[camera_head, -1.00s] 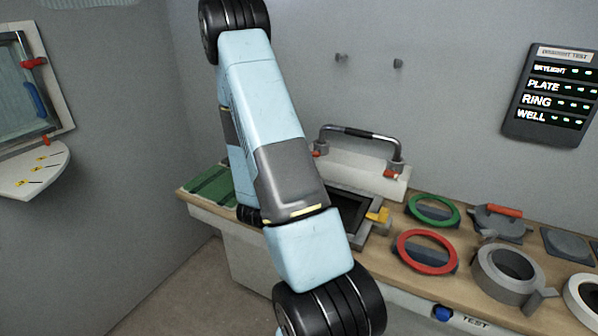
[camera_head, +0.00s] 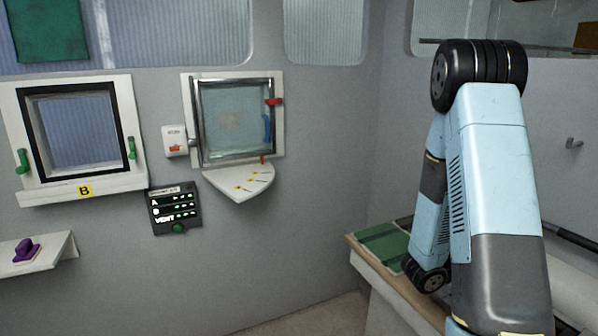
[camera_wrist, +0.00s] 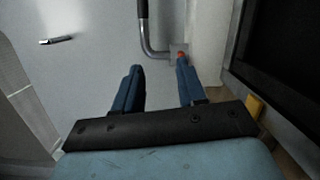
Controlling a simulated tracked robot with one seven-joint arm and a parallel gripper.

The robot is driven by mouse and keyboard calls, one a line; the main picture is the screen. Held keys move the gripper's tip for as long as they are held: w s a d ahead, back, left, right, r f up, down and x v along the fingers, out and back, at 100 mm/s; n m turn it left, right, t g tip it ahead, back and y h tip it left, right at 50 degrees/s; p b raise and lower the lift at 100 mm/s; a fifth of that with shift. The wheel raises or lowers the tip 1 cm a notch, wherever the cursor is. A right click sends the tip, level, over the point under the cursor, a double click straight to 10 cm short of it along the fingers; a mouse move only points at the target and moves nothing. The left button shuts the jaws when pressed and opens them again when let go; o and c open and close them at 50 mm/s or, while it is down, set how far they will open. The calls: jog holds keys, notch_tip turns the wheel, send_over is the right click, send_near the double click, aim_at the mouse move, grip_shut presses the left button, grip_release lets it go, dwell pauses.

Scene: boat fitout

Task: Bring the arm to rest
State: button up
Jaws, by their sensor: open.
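My arm fills the right side of the head view, folded above the end of the workbench (camera_head: 398,290). My gripper itself is outside the head view. In the wrist view my gripper (camera_wrist: 158,80) shows two dark blue fingers, spread apart with nothing between them. Beyond the fingertips is a metal grab handle (camera_wrist: 146,38) with a red-marked foot (camera_wrist: 181,56) close to the right finger. I cannot tell whether the finger touches it.
On the left wall are a framed window marked B (camera_head: 75,132), a small hatch (camera_head: 236,120) with a quarter-round shelf (camera_head: 240,183), and a panel with green lights (camera_head: 175,210). A purple piece (camera_head: 27,250) lies on a ledge. A green mat (camera_head: 384,243) lies on the workbench.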

jog(key=s+a+r+m+g+y, duration=0.6)
jog(key=s+r+g, duration=0.1)
jog(key=s+r, duration=0.45)
jog(key=s+a+r+t+y, duration=0.2)
jog(key=a+r+t+y, duration=0.1)
jog(key=a, duration=0.4)
jog(key=s+a+r+n+t+y, duration=0.1)
jog(key=s+a+r+t+y, duration=0.1)
jog(key=a, duration=0.5)
jog(key=s+a+r+t+y, duration=0.2)
jog(key=a+r+t+y, duration=0.2)
jog(key=a, duration=0.4)
jog(key=r+y, duration=0.1)
jog(key=y, duration=0.1)
jog(key=shift+n+y, duration=0.3)
jog(key=shift+n, duration=0.1)
jog(key=shift+w+f, duration=0.1)
